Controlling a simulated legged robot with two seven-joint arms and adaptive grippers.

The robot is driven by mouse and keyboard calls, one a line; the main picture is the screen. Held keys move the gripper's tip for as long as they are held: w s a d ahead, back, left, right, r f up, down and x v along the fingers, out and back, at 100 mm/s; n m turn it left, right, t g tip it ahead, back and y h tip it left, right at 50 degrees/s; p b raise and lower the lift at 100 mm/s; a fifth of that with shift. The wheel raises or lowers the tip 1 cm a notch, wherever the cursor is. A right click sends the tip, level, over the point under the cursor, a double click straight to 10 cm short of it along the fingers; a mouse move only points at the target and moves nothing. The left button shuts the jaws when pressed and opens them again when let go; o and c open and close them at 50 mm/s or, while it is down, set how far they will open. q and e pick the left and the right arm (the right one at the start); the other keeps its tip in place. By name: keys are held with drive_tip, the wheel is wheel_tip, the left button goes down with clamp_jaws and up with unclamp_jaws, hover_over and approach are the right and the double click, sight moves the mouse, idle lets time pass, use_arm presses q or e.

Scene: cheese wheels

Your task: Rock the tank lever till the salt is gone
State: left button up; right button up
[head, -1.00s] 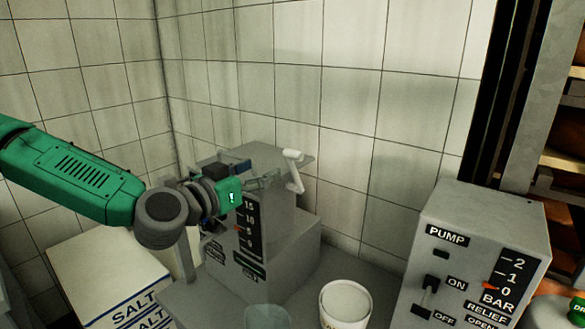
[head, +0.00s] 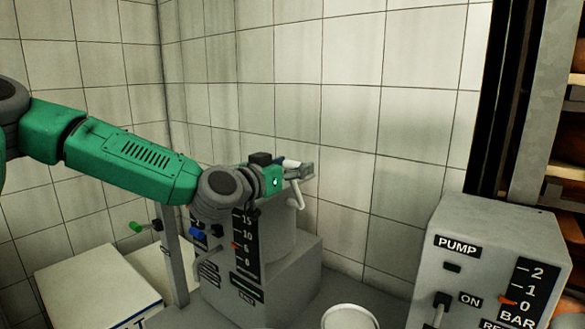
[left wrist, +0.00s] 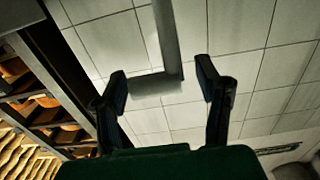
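The tank (head: 290,262) is a grey box-shaped unit in the corner. Its dark scale (head: 246,243) runs from 0 to 15, with a red pointer near 5. The white lever (head: 295,193) stands at the tank's top right, with its grip partly hidden by my gripper in the head view. My left gripper (head: 298,170) is at the lever's top. In the left wrist view, the fingers (left wrist: 160,72) are spread wide, with the lever's grip (left wrist: 154,84) between them and gaps at both sides. My right gripper is not in view.
A pump box (head: 490,255) with a switch and a bar gauge stands at right. A white tub (head: 350,318) is at the bottom edge. A pale box (head: 88,285) lies at lower left. A green knob (head: 136,227) and blue knob (head: 197,232) show left of the scale.

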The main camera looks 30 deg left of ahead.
use_arm(q)
drive_tip(key=shift+d, duration=0.15)
clamp_jaws()
drive_tip(key=w+g+p, duration=0.4)
drive_tip(key=w+p, duration=0.5)
drive_tip(key=w, duration=0.3)
drive_tip(key=shift+d+r+p, duration=0.2)
drive_tip(key=shift+d+p, duration=0.1)
drive_tip(key=shift+d, duration=0.15)
drive_tip(key=shift+o, duration=0.8)
unclamp_jaws()
drive_tip(key=shift+w+f, duration=0.1)
drive_tip(key=shift+f, duration=0.05)
